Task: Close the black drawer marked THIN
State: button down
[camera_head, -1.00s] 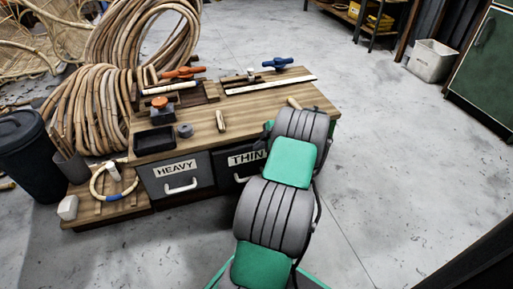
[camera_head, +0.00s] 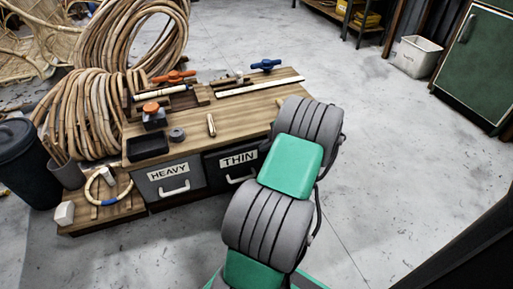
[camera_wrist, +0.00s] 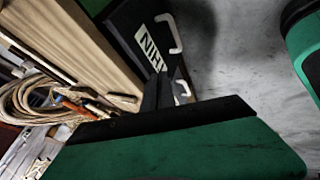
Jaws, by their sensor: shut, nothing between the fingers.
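The black drawer marked THIN (camera_head: 225,172) is in the front of the wooden workbench (camera_head: 195,134), right of the grey HEAVY drawer (camera_head: 155,190). My arm hides its right end in the head view. Its front looks close to level with HEAVY; I cannot tell whether a small gap is left. In the wrist view the THIN drawer front (camera_wrist: 132,22) shows with its label upside down and a white handle (camera_wrist: 171,33). My gripper (camera_wrist: 158,88) is shut and empty, near the drawer front; contact cannot be told. The head view hides it behind my arm.
Rattan coils (camera_head: 85,110) stand behind the bench at left. A dark bin (camera_head: 25,165) and a low wooden step (camera_head: 98,208) are left of it. Tools and a black tray (camera_head: 148,146) lie on the bench top. The grey floor (camera_head: 375,170) at right is clear.

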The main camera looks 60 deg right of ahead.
jog(key=s+a+f+m+y+p, duration=0.1)
jog(key=s+a+f+y+p, duration=0.15)
jog(key=a+f, duration=0.8)
jog(key=w+a+f+m+t+y+p, duration=0.1)
jog(key=w+a+m, duration=0.15)
jog(key=a, duration=0.45)
jog(key=w+a+m+t+y, duration=0.1)
jog(key=a+m+t, duration=0.15)
jog(key=a, duration=0.35)
jog(key=n+t+h, duration=0.1)
jog(key=n+h, duration=1.2)
jog(key=n, duration=1.2)
send_near(229, 155)
jog(key=b+x, duration=0.3)
jog(key=x, duration=0.2)
jog(key=shift+w+f, duration=0.25)
jog(key=shift+w+d, duration=0.35)
